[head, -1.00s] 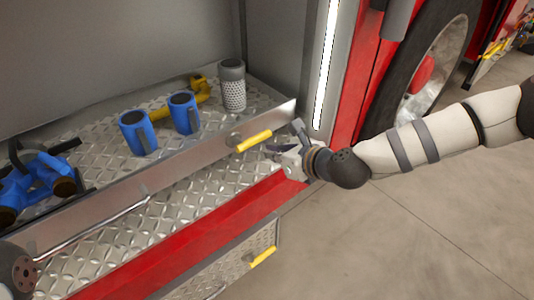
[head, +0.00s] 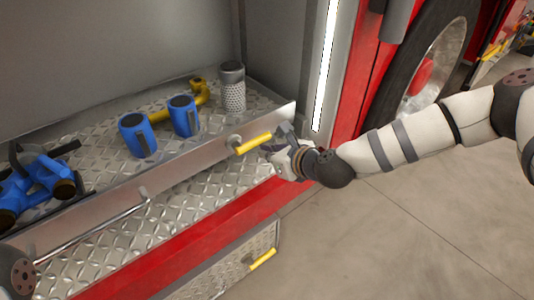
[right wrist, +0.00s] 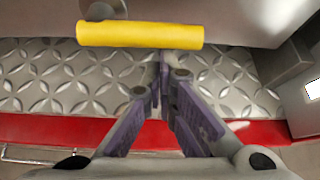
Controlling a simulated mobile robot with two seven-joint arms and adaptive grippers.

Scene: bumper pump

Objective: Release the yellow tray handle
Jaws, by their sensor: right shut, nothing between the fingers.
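The yellow tray handle (head: 253,144) is a short yellow bar on the front wall of the metal tray (head: 185,160). It also shows in the right wrist view (right wrist: 140,36), lying across the upper part of the picture. My right gripper (head: 275,149) is just to the right of the handle in the head view. In the right wrist view its fingers (right wrist: 163,75) are together and empty, their tips just below the right part of the handle. I cannot tell whether they touch it. My left gripper is not in view.
On the tray stand two blue cylinders (head: 132,137) (head: 185,118), a yellow pipe fitting (head: 203,92), a perforated grey cylinder (head: 232,92) and blue fittings (head: 45,170). A lower yellow handle (head: 262,259) is below the red sill (head: 200,240). Open floor (head: 400,240) lies to the right.

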